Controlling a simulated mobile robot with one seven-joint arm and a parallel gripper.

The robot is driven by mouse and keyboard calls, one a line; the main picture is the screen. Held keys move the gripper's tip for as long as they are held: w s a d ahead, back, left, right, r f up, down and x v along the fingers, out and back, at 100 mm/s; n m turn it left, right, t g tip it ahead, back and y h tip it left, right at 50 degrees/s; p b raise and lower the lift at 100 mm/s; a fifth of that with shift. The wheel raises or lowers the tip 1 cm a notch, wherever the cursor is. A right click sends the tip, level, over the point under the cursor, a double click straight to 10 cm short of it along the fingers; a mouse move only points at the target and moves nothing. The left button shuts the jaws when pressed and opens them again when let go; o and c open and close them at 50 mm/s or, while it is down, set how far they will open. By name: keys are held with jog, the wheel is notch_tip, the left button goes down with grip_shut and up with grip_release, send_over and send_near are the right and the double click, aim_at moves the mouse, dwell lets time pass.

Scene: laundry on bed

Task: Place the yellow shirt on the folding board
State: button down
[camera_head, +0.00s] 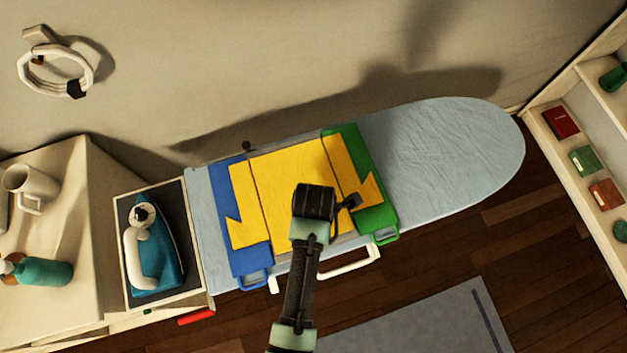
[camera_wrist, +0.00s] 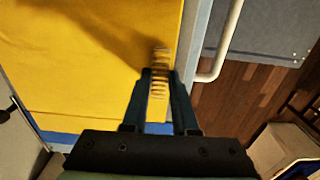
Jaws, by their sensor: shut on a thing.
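The yellow shirt (camera_head: 280,170) lies spread over the folding board, its body across the middle and its sleeves on the side panels. The folding board has a blue panel (camera_head: 250,262) at left and a green panel (camera_head: 380,220) at right, and rests on the ironing board. My gripper (camera_head: 315,203) is over the shirt's lower right part; its fingertips are hidden in the head view. In the wrist view the shirt (camera_wrist: 80,65) fills the left side. There my gripper (camera_wrist: 160,78) is shut on a narrow ribbed yellowish piece, seemingly the shirt's edge.
The ironing board (camera_head: 450,150) is bare at right. An iron (camera_head: 150,245) stands on a dark pad at left, beside a cabinet with a mug (camera_head: 30,185) and a teal bottle (camera_head: 45,271). A shelf with books (camera_head: 583,161) stands at far right.

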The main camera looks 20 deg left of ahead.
jog(key=c, duration=0.7)
grip_release()
jog(key=shift+f, duration=0.1)
